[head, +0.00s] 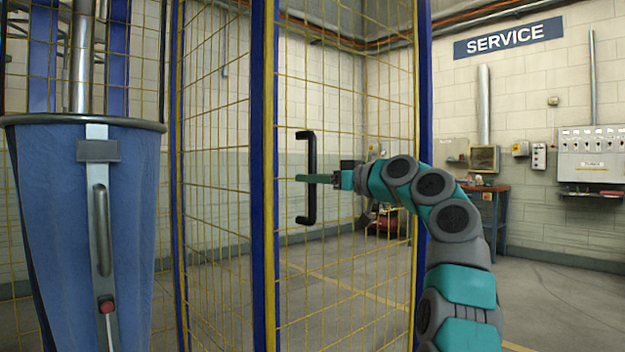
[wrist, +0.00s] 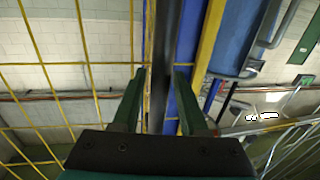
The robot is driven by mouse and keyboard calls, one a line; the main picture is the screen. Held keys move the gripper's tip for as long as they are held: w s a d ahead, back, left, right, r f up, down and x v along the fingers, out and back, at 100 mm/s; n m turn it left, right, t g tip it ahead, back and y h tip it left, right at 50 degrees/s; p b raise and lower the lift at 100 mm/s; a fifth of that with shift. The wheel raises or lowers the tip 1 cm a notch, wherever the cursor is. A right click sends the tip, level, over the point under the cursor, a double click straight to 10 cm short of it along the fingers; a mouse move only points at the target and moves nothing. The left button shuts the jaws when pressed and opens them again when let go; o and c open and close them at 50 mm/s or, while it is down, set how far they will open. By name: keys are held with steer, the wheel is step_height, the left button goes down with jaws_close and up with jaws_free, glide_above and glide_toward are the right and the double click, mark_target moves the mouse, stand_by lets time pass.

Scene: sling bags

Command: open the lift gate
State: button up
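The lift gate (head: 263,120) is a yellow wire mesh panel in a blue and yellow frame, and it looks closed. A black upright pull handle (head: 308,200) is fixed on it. My gripper (head: 304,178) reaches in from the right at the handle's mid-height. In the wrist view, the dark bar of the handle (wrist: 163,50) runs between the two fingers of my gripper (wrist: 160,75). Narrow gaps show beside the bar, so the fingers look open around it. Whether either finger touches the bar is hard to see.
A blue sling bag (head: 80,230) with a dark rim hangs at the left, near the gate. A blue post (head: 424,100) stands right of the mesh. A work table (head: 490,205) and a wall panel (head: 590,150) are at the far right. The floor (head: 550,300) at the right is clear.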

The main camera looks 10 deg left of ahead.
steer(key=shift+o, duration=0.9)
steer(key=b+v, duration=0.2)
steer(key=v, duration=0.5)
steer(key=shift+s+d+b, duration=0.2)
steer(key=shift+d+b, duration=0.1)
steer(key=shift+d, duration=0.05)
